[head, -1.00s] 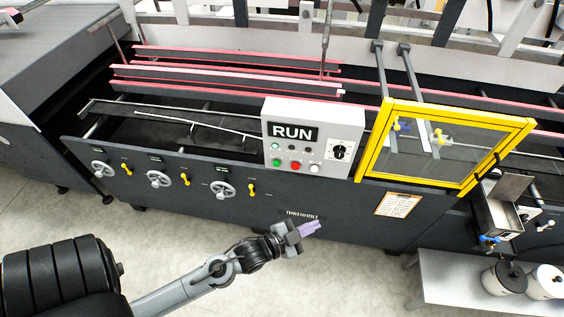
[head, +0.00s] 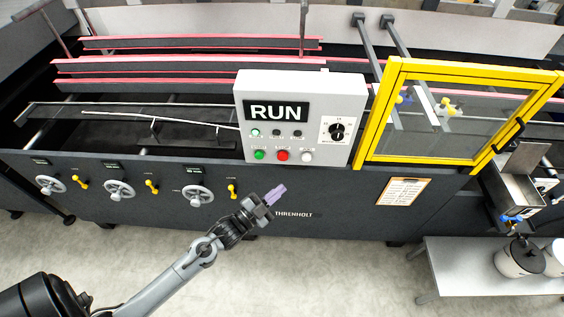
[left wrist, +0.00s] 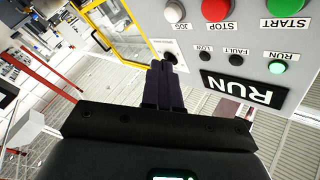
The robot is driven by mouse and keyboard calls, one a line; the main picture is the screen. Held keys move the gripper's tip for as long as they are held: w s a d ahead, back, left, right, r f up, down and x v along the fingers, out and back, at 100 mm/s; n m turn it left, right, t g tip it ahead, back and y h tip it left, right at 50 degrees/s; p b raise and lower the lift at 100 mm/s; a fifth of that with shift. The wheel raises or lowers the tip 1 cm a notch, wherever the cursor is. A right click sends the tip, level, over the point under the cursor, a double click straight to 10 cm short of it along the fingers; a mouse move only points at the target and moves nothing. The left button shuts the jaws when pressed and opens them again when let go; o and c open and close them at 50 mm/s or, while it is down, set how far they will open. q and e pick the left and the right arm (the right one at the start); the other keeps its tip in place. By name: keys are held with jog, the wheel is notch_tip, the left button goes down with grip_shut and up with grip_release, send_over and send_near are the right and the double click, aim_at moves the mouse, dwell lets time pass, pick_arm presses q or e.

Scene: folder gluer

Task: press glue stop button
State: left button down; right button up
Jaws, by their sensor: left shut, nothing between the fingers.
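A light grey control panel (head: 300,88) stands on the front of the machine with a lit RUN display (head: 275,111). Its red STOP button (head: 282,155) sits between a green START button (head: 259,155) and a white JOG button (head: 306,156). My left gripper (head: 276,193) is shut and empty, below the red button in the head view and apart from the panel. In the left wrist view the panel appears upside down. The red button (left wrist: 216,8) is partly cut off at the top edge, up and right of the purple-grey fingers (left wrist: 163,75). My right gripper is not in view.
A yellow-framed guard (head: 455,110) stands right of the panel. Handwheels (head: 197,196) and yellow levers (head: 232,190) stick out from the machine front at left. A metal box (head: 515,185) and a side table (head: 470,270) are at right. The floor in front is clear.

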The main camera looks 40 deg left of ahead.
aim_at(283, 157)
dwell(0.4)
pick_arm(q)
jog(key=w+a+b, duration=0.4)
jog(key=w+a, duration=0.1)
jog(key=w, duration=0.2)
jog(key=shift+a, duration=0.2)
dwell(1.0)
dwell(0.8)
jog(key=shift+w+a, duration=0.1)
jog(key=shift+w, duration=0.1)
dwell(0.4)
jog(key=shift+w+a, duration=0.15)
